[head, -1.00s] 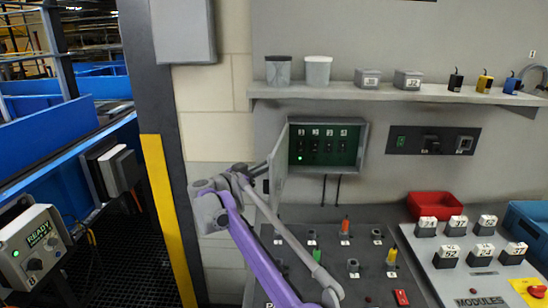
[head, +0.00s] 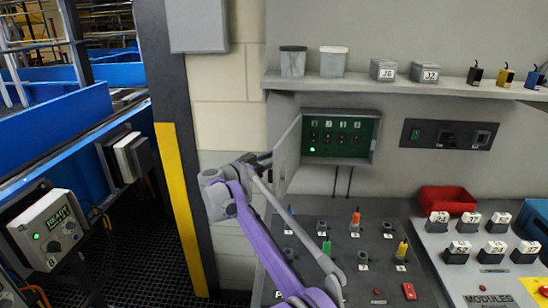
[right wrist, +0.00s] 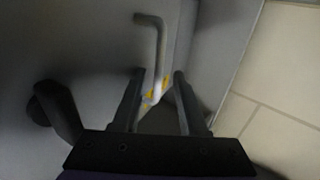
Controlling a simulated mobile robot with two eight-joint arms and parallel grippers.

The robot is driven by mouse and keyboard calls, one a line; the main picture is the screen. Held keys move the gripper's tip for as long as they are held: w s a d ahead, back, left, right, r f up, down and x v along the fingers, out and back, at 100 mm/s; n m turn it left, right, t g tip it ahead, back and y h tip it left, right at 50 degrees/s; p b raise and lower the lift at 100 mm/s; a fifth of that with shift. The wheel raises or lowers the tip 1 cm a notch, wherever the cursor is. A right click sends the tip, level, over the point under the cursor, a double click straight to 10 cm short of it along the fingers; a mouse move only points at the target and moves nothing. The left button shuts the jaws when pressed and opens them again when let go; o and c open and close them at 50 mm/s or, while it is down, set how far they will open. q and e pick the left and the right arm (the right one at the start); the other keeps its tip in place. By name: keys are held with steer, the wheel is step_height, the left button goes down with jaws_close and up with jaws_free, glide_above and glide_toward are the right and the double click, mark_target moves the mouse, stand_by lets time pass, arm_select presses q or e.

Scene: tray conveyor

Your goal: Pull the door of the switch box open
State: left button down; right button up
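The switch box (head: 376,140) is on the back wall, its green panel of switches and one lit green light in plain view. Its grey door (head: 289,155) stands open, swung out to the left from the box's left edge. The purple and grey arm reaches up to the door's outer side in the head view, where its gripper (head: 264,158) is small and partly hidden. In the right wrist view my right gripper (right wrist: 158,88) has its two dark fingers apart, with the bent grey handle (right wrist: 152,48) of the door between them. My left gripper does not show.
A shelf (head: 420,88) with cups and small boxes runs above the switch box. Below is a grey peg panel (head: 335,270), with a red bin (head: 447,200) and a modules board to its right. A dark post with a yellow strip (head: 180,200) stands left of the arm.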

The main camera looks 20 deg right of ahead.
steer(key=shift+s+r, duration=0.1)
steer(key=shift+r, duration=0.05)
steer(key=b+v, duration=0.1)
steer(key=v, duration=1)
